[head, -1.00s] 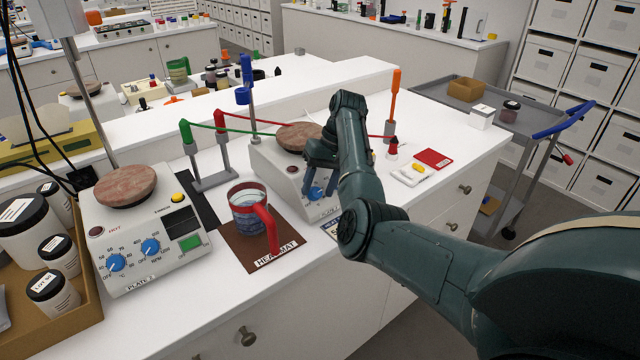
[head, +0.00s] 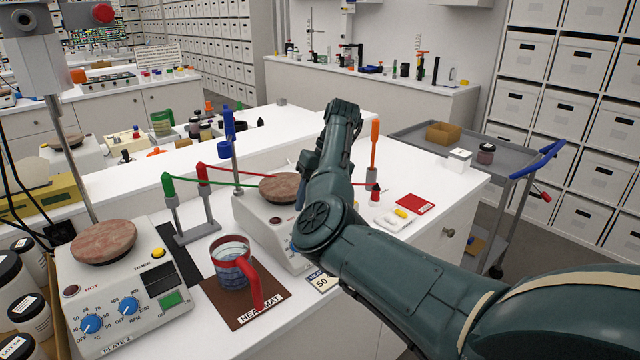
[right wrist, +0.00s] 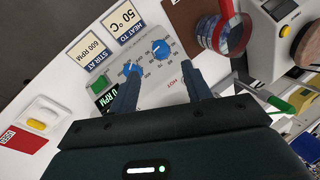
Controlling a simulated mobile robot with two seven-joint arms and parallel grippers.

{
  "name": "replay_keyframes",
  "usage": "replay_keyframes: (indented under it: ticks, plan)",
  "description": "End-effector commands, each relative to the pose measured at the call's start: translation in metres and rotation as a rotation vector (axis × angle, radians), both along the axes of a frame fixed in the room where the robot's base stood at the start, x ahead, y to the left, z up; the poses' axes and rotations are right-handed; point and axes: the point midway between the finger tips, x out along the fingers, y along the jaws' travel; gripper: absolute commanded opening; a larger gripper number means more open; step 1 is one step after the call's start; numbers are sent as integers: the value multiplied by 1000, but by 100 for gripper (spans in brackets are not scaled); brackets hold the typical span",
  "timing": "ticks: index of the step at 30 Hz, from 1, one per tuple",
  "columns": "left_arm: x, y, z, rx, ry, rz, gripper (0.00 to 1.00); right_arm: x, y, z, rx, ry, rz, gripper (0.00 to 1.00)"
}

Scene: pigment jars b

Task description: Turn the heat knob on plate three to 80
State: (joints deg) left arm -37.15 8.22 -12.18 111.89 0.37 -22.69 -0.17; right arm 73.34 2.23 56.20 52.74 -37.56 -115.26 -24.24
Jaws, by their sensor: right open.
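The middle hotplate (head: 256,222) has a brown round top, and my right arm hides most of its front panel in the head view. In the right wrist view its panel shows the blue heat knob (right wrist: 161,49), nearer the mug, and a second blue knob (right wrist: 131,68). The heat knob's pointer is too small to read. My right gripper (right wrist: 160,72) is open, its fingers spread over the panel, with nothing between them. The heat knob lies just beyond the fingertips, apart from them. My left gripper is not in view.
A mug with a red handle (head: 258,290) stands on the brown heat mat (head: 225,295) beside the plate. A card reading 50 °C (right wrist: 122,20) and a 600 RPM card (right wrist: 88,48) lie in front. Another hotplate (head: 125,260) and red and green rod arms stand left.

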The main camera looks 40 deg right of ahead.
Motion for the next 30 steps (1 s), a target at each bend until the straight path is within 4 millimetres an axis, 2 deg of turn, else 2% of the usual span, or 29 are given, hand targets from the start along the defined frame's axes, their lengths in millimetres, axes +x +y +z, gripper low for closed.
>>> replay_keyframes:
  ticks: [6,10,27,30]
  plan:
    - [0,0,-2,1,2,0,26,-1,-9,28,2,0,1,49]
    - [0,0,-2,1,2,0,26,-2,-12,36,2,2,3,49]
    - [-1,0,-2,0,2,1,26,-3,-13,38,0,4,1,49]
    - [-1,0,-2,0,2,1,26,-5,-16,33,-8,9,-10,49]
